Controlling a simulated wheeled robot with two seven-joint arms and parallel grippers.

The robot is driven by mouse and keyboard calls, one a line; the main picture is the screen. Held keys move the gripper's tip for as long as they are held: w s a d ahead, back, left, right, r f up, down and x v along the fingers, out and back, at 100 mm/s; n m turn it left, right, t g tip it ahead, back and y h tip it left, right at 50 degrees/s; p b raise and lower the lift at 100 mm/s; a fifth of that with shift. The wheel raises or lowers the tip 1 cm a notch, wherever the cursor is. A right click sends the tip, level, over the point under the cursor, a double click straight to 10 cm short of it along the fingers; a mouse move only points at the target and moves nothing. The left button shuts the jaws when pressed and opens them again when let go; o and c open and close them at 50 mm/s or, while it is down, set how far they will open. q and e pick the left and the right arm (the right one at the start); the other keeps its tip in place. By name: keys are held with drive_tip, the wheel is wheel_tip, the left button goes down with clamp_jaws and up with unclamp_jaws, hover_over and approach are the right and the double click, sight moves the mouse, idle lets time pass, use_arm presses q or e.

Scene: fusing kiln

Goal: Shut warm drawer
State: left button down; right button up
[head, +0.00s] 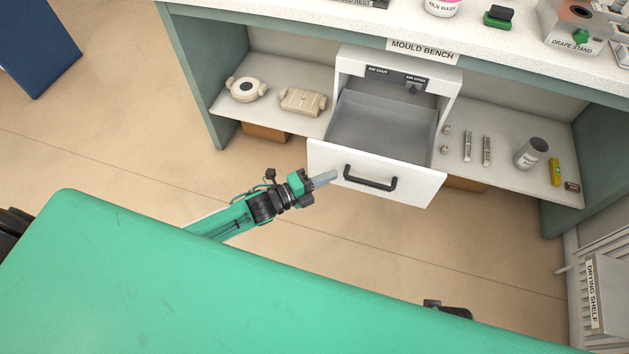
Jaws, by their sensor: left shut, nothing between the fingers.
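The white drawer (402,189) with a black bar handle (370,178) stands pulled out from a white cabinet under the mould bench. Its grey inside (385,130) shows and looks empty. My left gripper (325,179) is shut and empty, with its fingertips at the left part of the drawer front, left of the handle. I cannot tell whether they touch it. A small dark part (447,309), probably of my right arm, shows at the lower right; its fingers are hidden.
The bench shelf holds pale moulds (303,101) on the left and a jar (530,153) with small items on the right. Vent labels and a knob (413,88) sit above the drawer. A drying shelf (594,290) stands at right. Floor before the drawer is clear.

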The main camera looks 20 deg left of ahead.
sight(357, 154)
use_arm(q)
drive_tip(key=shift+w+d, duration=0.45)
drive_tip(key=shift+w, duration=0.65)
drive_tip(key=shift+w+d, duration=0.45)
drive_tip(key=shift+w, duration=0.7)
drive_tip(key=shift+w+d, duration=0.45)
drive_tip(key=shift+w, duration=0.65)
